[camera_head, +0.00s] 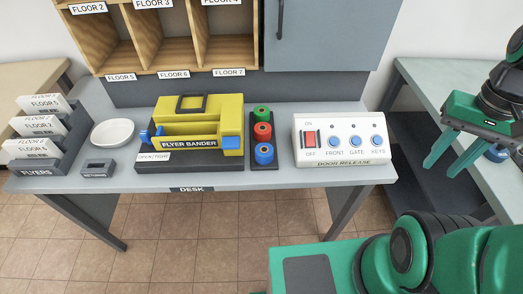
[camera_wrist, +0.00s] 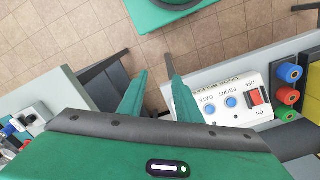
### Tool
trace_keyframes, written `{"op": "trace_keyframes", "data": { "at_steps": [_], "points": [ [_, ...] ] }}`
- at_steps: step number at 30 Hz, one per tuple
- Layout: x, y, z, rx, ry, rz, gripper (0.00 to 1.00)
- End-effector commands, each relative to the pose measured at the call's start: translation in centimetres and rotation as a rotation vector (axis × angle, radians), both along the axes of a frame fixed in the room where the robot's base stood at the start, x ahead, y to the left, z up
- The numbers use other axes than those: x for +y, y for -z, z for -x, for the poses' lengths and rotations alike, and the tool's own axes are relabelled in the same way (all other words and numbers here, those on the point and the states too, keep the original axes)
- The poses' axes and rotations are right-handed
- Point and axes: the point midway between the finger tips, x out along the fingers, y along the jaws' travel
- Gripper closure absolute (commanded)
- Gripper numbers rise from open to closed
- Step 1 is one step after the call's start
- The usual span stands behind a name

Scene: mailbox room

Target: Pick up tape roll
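Three tape rolls, green (camera_head: 262,112), red (camera_head: 262,131) and blue (camera_head: 264,153), stand in a row on a narrow dark holder (camera_head: 262,167) on the desk. In the wrist view, the blue (camera_wrist: 289,73), red (camera_wrist: 288,96) and green (camera_wrist: 285,114) rolls show at the right edge. My gripper (camera_head: 443,170) is up at the right, well away from the rolls and beyond the right side of the door release box. Its two fingers are apart with nothing between them, as the wrist view (camera_wrist: 158,76) also shows.
The desk (camera_head: 225,184) holds a flyer bander (camera_head: 223,115), a white door release box (camera_head: 340,140), a white dish (camera_head: 112,133) and flyer racks (camera_head: 45,160). Wooden cubbies (camera_head: 167,52) and a grey cabinet (camera_head: 327,35) rise behind. Another table (camera_head: 428,78) stands at right.

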Motion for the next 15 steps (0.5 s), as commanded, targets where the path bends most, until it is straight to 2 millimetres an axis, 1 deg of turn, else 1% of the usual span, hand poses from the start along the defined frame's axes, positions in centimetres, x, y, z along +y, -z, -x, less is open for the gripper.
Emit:
{"op": "trace_keyframes", "data": {
  "at_steps": [2, 3, 4, 5, 6, 8, 9, 11, 12, 14, 15],
  "points": [
    [0.0, 0.0, 0.0, 0.0, 0.0, 0.0, 0.69],
    [0.0, 0.0, 0.0, 0.0, -0.001, 0.0, 0.59],
    [0.0, -0.1, 0.2, -0.002, -0.007, 0.001, 0.52],
    [0.1, -0.5, 0.8, -0.01, -0.017, 0.001, 0.45],
    [0.2, -0.6, 0.6, -0.013, -0.04, 0.004, 0.35],
    [0.5, -0.7, -0.4, -0.01, -0.103, 0.012, 0.35],
    [1.5, -0.8, -1.5, -0.007, -0.169, 0.018, 0.35],
    [2.6, -0.9, -3.5, 0.0, -0.301, 0.028, 0.35],
    [3.5, -0.9, -5.2, 0.003, -0.407, 0.036, 0.35],
    [5.2, -0.8, -7.8, 0.01, -0.586, 0.047, 0.35],
    [6.7, -0.7, -9.7, 0.012, -0.714, 0.051, 0.35]
  ]
}}
